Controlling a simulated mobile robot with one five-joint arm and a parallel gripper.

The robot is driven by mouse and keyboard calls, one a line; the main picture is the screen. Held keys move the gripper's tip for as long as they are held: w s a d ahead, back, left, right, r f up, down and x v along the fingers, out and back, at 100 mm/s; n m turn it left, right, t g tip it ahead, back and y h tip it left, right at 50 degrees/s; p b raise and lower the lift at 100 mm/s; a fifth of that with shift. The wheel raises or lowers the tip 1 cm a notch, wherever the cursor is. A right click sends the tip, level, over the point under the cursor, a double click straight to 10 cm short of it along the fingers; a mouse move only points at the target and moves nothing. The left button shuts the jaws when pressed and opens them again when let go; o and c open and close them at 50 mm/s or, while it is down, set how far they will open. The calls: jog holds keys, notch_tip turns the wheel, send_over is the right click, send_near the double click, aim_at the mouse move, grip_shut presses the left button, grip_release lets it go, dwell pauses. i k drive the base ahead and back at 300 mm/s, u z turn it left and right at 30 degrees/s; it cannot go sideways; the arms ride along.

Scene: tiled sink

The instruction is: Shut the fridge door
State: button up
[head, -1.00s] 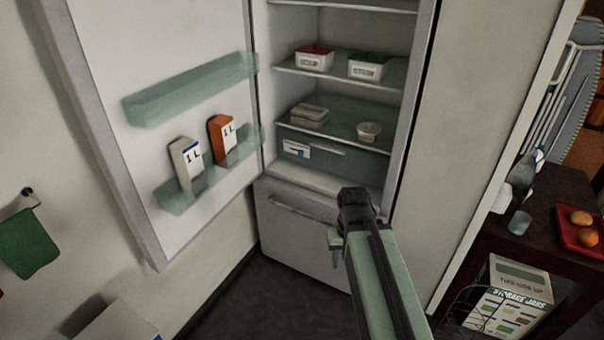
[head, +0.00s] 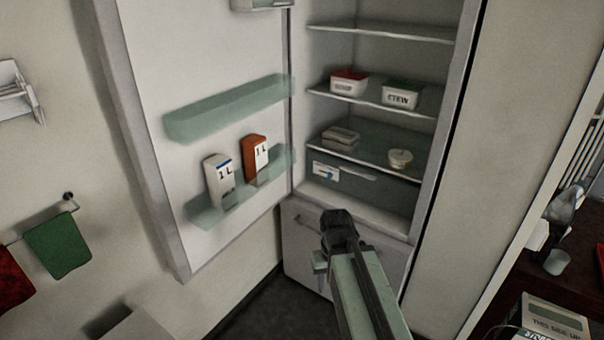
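The fridge door (head: 200,60) stands wide open on the left, its inner side with shelves facing me. A white carton (head: 219,183) and an orange carton (head: 254,160) stand on its lower shelf. The fridge (head: 372,130) is open at the centre, with several tubs on its shelves and a closed lower drawer (head: 300,240). My arm reaches up from the bottom, and my gripper (head: 322,262) is in front of the lower drawer, to the right of the door and apart from it. Its fingers are too small and partly hidden to tell if they are open.
A green towel (head: 58,245) and a red towel (head: 12,280) hang on the left wall. A pale box top (head: 138,328) is at the bottom left. A dark shelf unit (head: 575,265) with a storage box (head: 545,322) stands at the right. Dark floor shows below the door.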

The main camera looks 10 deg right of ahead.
aim_at(187, 81)
jog(key=u, duration=0.25)
jog(key=i, duration=1.55)
jog(key=z, duration=0.7)
